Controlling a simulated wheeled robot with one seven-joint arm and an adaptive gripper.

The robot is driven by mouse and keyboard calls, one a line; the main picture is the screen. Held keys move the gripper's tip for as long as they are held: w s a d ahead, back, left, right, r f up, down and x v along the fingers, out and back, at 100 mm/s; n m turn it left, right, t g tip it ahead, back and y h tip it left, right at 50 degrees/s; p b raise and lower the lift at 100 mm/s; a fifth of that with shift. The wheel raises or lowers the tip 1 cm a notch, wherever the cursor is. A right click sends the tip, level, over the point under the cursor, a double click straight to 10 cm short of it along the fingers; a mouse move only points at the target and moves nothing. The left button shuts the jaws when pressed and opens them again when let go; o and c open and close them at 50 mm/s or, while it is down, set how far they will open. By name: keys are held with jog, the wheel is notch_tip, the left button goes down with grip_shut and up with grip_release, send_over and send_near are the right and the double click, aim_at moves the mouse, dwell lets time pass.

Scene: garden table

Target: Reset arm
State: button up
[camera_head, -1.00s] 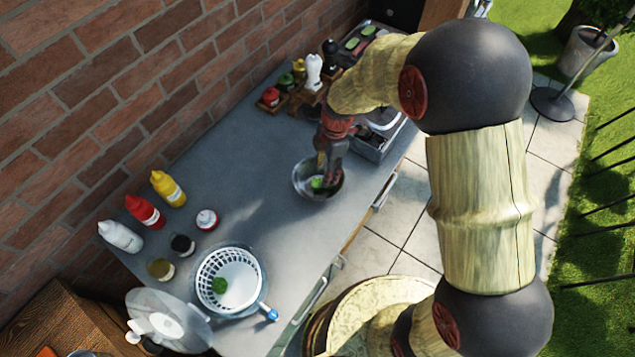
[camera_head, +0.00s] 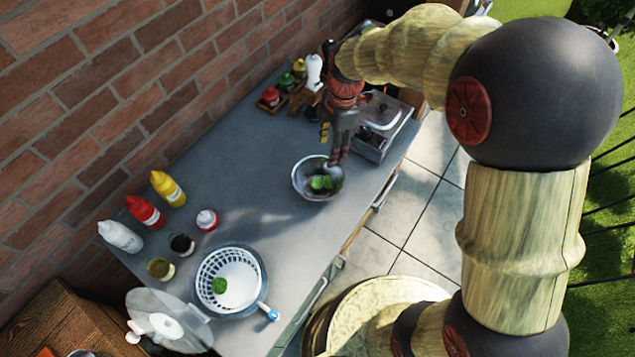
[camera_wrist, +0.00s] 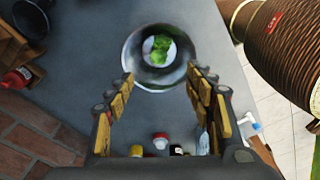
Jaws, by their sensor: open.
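My gripper (camera_head: 334,145) is open and empty in the head view, raised above the grey counter (camera_head: 255,180) just behind a metal bowl (camera_head: 298,183). The bowl holds green leafy pieces (camera_head: 321,183). In the wrist view my gripper (camera_wrist: 166,82) shows its two padded fingers spread apart. The bowl (camera_wrist: 134,62) with the green pieces (camera_wrist: 159,48) lies beyond the fingertips there, with nothing between the fingers.
A white colander (camera_head: 238,297) with a green piece stands at the front. Yellow (camera_head: 168,188), red (camera_head: 145,211) and white (camera_head: 120,236) bottles stand along the brick wall. A lidded metal appliance (camera_head: 384,125) is close behind my gripper. The middle counter is clear.

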jog(key=shift+d+r, duration=0.1)
jog(key=shift+r, duration=0.65)
jog(key=s+d+r+m+t+b, duration=0.3)
jog(key=s+d+m, duration=0.3)
jog(key=s+m, duration=0.4)
jog(key=s+d+r+m+t+h+b, duration=0.1)
jog(key=s+d+r+m+t+b, duration=0.2)
jog(key=s+m, duration=0.7)
jog(key=d+r+m+b, duration=0.1)
jog(key=d+r+b, duration=0.1)
jog(key=d+b, duration=0.1)
jog(key=shift+s+d+r+m, duration=0.3)
jog(key=shift+d+r+m, duration=0.05)
jog(key=shift+r+m, duration=0.05)
